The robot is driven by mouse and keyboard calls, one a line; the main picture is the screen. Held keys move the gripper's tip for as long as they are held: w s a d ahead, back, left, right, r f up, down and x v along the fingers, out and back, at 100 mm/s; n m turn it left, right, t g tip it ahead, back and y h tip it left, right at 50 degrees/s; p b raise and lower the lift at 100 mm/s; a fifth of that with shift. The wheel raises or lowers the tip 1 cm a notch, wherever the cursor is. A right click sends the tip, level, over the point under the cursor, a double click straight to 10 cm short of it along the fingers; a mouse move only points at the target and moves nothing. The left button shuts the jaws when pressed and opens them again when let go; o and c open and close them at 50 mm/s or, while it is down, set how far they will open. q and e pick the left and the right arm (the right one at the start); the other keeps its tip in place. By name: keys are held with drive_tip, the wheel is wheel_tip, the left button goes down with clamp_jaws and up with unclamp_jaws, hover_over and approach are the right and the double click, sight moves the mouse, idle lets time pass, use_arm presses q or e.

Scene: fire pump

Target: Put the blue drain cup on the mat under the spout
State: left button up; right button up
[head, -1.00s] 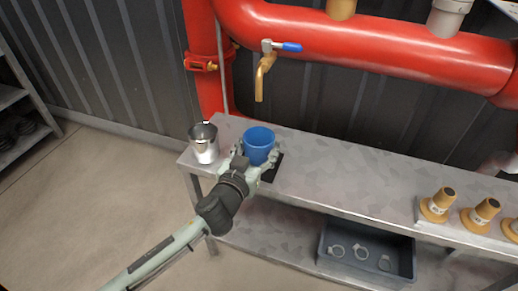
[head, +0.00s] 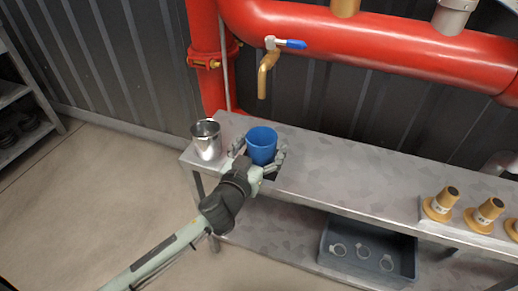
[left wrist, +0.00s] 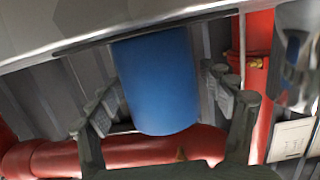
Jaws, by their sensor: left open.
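The blue drain cup (head: 261,146) stands upright on the metal bench, below and close to the brass spout (head: 265,76) with its blue-handled valve. My left gripper (head: 262,153) is open, with one finger on each side of the cup. In the left wrist view, the cup (left wrist: 158,82) is between the open fingers (left wrist: 163,88), with gaps visible on both sides. A dark mat (head: 271,178) shows partly beside the cup's front; the gripper and cup hide the rest, so I cannot tell how fully the cup is over it. My right gripper is not in view.
A shiny metal cup (head: 207,140) stands just left of the blue cup on the bench (head: 335,175). Brass fittings (head: 441,204) stand at the right. A grey bin (head: 366,252) sits on the lower shelf. Red pipes (head: 400,48) run behind. The bench middle is clear.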

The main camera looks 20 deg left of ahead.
sight(257, 155)
use_arm(q)
drive_tip(key=shift+r, duration=0.2)
drive_tip(key=s, duration=0.3)
drive_tip(key=shift+s, duration=0.1)
drive_tip(key=s+r+b, duration=0.2)
drive_tip(key=s, duration=0.7)
drive_tip(key=s+a+f+g+y, duration=0.2)
drive_tip(key=a+f+g, duration=0.25)
drive_tip(key=f, duration=0.35)
drive_tip(key=s+a+f+g+y, duration=0.2)
drive_tip(key=a+f+g, duration=0.1)
drive_tip(key=a+f, duration=0.35)
drive_tip(key=s+f+m+g+h, duration=0.1)
drive_tip(key=s+f+g, duration=0.4)
drive_tip(key=s+f, duration=0.4)
drive_tip(key=shift+s+d+f+h, duration=0.25)
drive_tip(key=shift+d+f+h, duration=0.15)
drive_tip(key=shift+f, duration=0.1)
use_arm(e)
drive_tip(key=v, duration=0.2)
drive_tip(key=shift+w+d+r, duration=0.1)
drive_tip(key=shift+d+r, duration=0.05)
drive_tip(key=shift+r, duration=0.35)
use_arm(q)
drive_tip(key=shift+g, duration=0.25)
drive_tip(key=shift+c, duration=0.4)
